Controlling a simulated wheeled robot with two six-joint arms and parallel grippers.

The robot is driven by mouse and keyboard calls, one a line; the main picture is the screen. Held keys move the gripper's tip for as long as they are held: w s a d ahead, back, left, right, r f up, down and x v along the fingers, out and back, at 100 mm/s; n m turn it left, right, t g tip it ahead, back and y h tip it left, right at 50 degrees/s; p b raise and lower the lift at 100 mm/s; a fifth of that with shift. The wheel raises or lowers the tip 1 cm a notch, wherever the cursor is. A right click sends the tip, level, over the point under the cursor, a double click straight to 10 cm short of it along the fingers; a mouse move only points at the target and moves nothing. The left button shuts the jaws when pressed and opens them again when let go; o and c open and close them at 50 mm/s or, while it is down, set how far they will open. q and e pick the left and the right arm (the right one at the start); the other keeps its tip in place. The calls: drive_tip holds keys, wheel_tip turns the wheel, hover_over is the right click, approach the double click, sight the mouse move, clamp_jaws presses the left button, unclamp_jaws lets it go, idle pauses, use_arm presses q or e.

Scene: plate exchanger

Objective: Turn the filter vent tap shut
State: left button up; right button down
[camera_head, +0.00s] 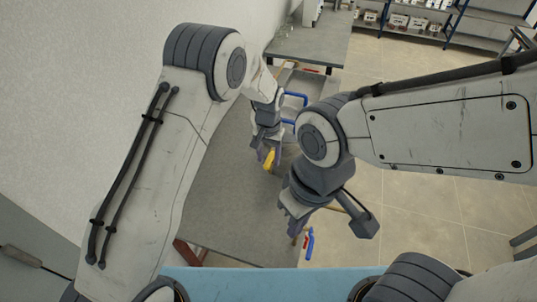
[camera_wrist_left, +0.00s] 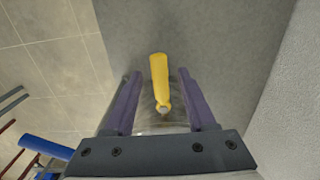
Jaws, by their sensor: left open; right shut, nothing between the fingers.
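A yellow tap handle (camera_head: 269,160) shows just beside my left gripper (camera_head: 262,152) in the head view. In the left wrist view the yellow handle (camera_wrist_left: 159,78) points away from the camera, with a small round metal end near the palm. It lies between the two open fingers of my left gripper (camera_wrist_left: 159,80), with a gap on each side. A clear or shiny body sits behind the handle, partly hidden by the gripper. My right gripper (camera_head: 292,228) is shut and empty over the near part of the bench, away from the yellow handle.
The grey bench (camera_head: 235,215) is mostly bare in front. Blue bars (camera_head: 295,97) stand beyond my left gripper. A small blue and red part (camera_head: 309,243) is close to my right gripper. The wall is at left; tiled floor (camera_head: 415,215) lies at right.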

use_arm(q)
drive_tip(key=shift+c, duration=0.3)
clamp_jaws()
idle(1.2)
